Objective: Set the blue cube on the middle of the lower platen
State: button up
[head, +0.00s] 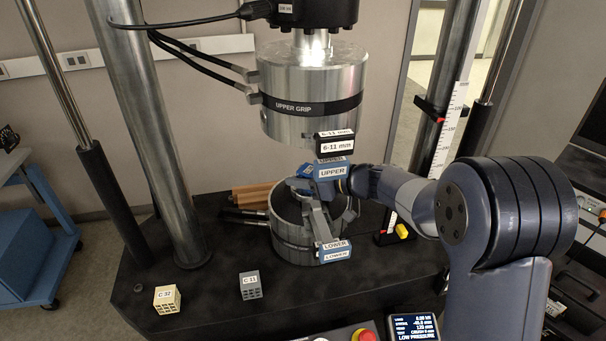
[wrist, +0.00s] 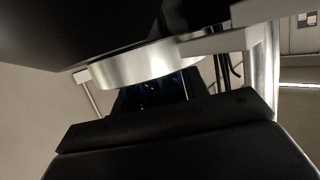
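The lower platen is the top of the silver lower cylinder (head: 290,240), under the upper grip (head: 312,85). My arm reaches in from the right, and my gripper (head: 318,190) is over the lower cylinder, partly behind label tags. Small blue patches (head: 305,171) show beside it; I cannot tell whether they are the blue cube. In the wrist view a dark, blue-tinged shape (wrist: 155,92) lies beyond the black gripper body, against a silver ring (wrist: 130,65). The fingertips are not clear. A grey lattice cube marked C 11 (head: 250,286) stands on the black base.
A cream cube marked C 32 (head: 167,299) stands front left on the black base (head: 205,285). Steel columns (head: 150,130) flank the work space. Blue UPPER (head: 333,171) and LOWER (head: 335,250) tags crowd the cylinder. A small display (head: 413,327) is at the front.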

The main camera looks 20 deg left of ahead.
jog(key=o, duration=0.4)
jog(key=shift+c, duration=0.2)
jog(key=shift+r, duration=0.15)
jog(key=b+v, duration=0.1)
jog(key=v, duration=1.1)
